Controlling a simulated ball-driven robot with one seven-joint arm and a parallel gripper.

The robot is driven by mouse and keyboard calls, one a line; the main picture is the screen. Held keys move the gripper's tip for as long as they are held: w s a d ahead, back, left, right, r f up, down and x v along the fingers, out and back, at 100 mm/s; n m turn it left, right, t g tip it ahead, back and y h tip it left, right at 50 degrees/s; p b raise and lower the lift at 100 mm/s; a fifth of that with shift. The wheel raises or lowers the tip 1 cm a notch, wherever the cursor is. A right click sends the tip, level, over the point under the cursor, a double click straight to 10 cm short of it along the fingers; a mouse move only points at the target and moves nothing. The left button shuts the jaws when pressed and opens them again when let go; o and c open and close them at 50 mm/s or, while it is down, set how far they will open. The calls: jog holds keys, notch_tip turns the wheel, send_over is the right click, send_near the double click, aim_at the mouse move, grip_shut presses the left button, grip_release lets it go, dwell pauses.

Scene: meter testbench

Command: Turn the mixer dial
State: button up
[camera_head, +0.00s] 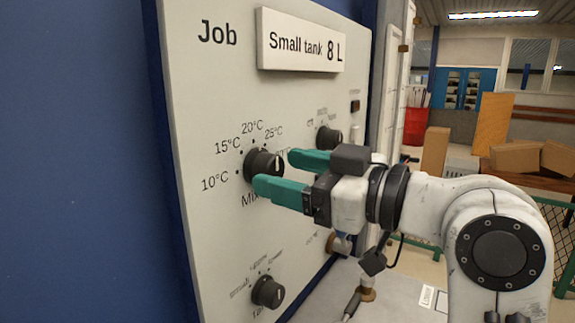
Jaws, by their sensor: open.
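The mixer dial (262,165) is a round black knob on the upright white panel (210,110). Temperature marks, among them 10°C, 15°C, 20°C and 25°C, ring it, and a partly hidden label starting "Mix" is below. My gripper (282,173) has two green fingers and is open. Its near finger reaches the lower edge of the dial in the picture, and its far finger is to the dial's right. The dial is not held between them; whether a finger touches it cannot be told. The near finger covers part of the label.
Another black knob (328,138) is to the upper right behind my gripper, and a third knob (268,292) is at the lower left. A sign (300,45) reads "Small tank 8 L". A grey bench surface (395,300) lies below my arm. Cardboard boxes (515,158) stand far right.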

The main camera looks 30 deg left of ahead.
jog(key=shift+a, duration=0.4)
jog(key=c, duration=1.1)
jog(key=shift+o, duration=0.2)
jog(key=shift+m+p, duration=0.3)
jog(key=shift+p, duration=0.05)
jog(key=m+p, duration=0.3)
jog(key=shift+r+m, duration=0.2)
jog(key=shift+m, duration=0.1)
jog(key=shift+w+f+m+p, duration=0.1)
jog(key=shift+m+p, duration=1.85)
jog(key=shift+m, duration=0.25)
jog(key=shift+d, duration=0.1)
